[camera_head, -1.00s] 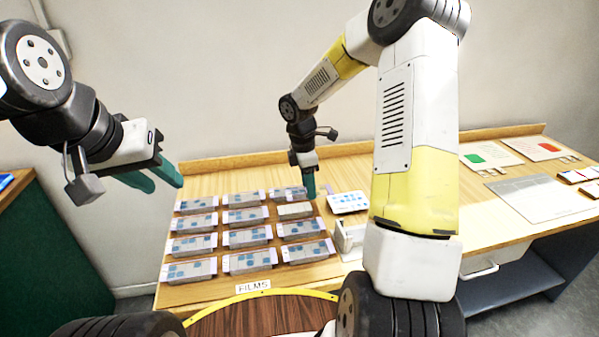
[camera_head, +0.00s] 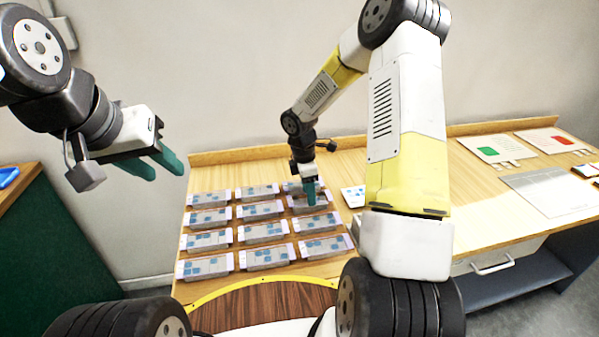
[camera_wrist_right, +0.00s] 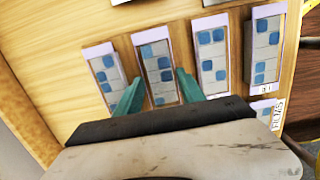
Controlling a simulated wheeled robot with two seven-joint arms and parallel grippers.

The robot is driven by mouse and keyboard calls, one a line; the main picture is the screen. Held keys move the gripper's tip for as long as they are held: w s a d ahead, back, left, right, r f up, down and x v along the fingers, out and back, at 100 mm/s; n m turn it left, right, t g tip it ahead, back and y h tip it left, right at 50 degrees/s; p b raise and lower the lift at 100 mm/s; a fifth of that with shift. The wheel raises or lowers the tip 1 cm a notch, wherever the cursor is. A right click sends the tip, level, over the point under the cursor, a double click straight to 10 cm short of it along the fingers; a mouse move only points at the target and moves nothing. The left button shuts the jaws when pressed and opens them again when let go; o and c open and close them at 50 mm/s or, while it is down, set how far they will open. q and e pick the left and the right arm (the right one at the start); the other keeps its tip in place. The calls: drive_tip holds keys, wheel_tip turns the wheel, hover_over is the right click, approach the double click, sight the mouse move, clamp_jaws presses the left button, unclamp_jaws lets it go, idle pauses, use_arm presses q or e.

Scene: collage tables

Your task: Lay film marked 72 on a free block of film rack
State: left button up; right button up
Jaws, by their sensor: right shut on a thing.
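The film rack (camera_head: 345,262) is a group of grey blocks in three columns, most topped by clear films with blue squares. My right gripper (camera_head: 311,190) is over the right column, at its second block from the back. In the right wrist view its teal fingers (camera_wrist_right: 163,88) are shut on a film (camera_wrist_right: 155,60) with blue squares. This film lies on or just above that block; I cannot tell if it touches. No number 72 can be read. My left gripper (camera_head: 160,165) is open and empty in the air, left of the rack.
A white card with blue marks (camera_head: 351,196) lies right of the rack, partly behind my right arm. Farther right are sheets with a green square (camera_head: 488,151) and a red square (camera_head: 562,140), and a grey board (camera_head: 545,192). A back ledge edges the table.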

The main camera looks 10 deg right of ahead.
drive_tip(key=shift+f, duration=0.4)
drive_tip(key=o, duration=1.4)
drive_tip(key=shift+a+r, duration=0.15)
drive_tip(key=shift+r, duration=1.15)
drive_tip(key=shift+a+r, duration=0.2)
drive_tip(key=shift+r, duration=1.05)
drive_tip(key=shift+a+r, duration=0.15)
drive_tip(key=shift+r, duration=1.15)
